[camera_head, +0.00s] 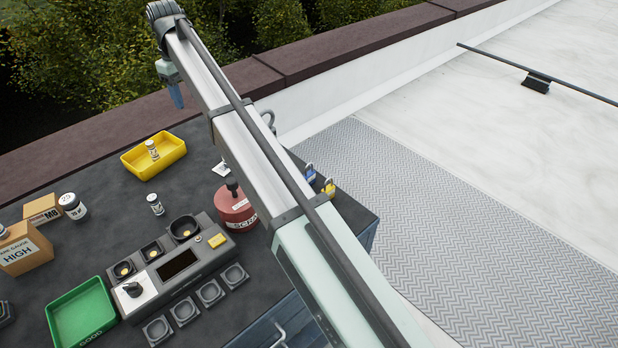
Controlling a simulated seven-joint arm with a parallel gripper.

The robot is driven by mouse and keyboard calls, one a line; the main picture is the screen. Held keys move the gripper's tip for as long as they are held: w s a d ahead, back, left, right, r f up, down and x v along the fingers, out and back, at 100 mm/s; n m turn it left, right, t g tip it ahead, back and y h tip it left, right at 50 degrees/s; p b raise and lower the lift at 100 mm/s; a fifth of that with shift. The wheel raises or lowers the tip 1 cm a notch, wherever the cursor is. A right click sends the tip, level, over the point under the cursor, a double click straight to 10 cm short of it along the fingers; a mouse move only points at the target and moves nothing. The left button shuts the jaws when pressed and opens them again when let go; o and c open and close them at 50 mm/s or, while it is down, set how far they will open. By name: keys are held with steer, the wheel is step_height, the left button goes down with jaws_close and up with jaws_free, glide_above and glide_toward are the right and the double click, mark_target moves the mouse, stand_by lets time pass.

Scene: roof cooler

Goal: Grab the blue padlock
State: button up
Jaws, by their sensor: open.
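A small blue padlock (309,171) is at the right end of the dark worktop, just right of my arm. A yellow padlock (329,188) is close beside it, a little nearer the front. My arm crosses the view diagonally and covers part of the worktop left of the padlocks. My gripper (177,98) is at the arm's far end at the upper left, well away from the blue padlock. Its bluish fingers point down near the brown parapet. They are open, and I see nothing between them.
A red SCRAP container (236,207) stands left of my arm. A yellow tray (153,155) holding a small jar, a grey device (166,262) with sockets, a green GOOD tray (83,313) and boxes (24,248) crowd the worktop. A grey patterned walkway (440,220) lies to the right.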

steer(key=s+d+m, duration=0.3)
steer(key=d+m, duration=0.6)
steer(key=d, duration=0.8)
steer(key=m, duration=1.1)
glide_above(310, 172)
step_height(310, 172, down, 5)
steer(key=shift+a+f, duration=0.15)
steer(key=shift+f, duration=4.6)
steer(key=shift+s+f, duration=0.1)
steer(key=shift+f, duration=2.55)
steer(key=shift+c, duration=0.4)
jaws_close()
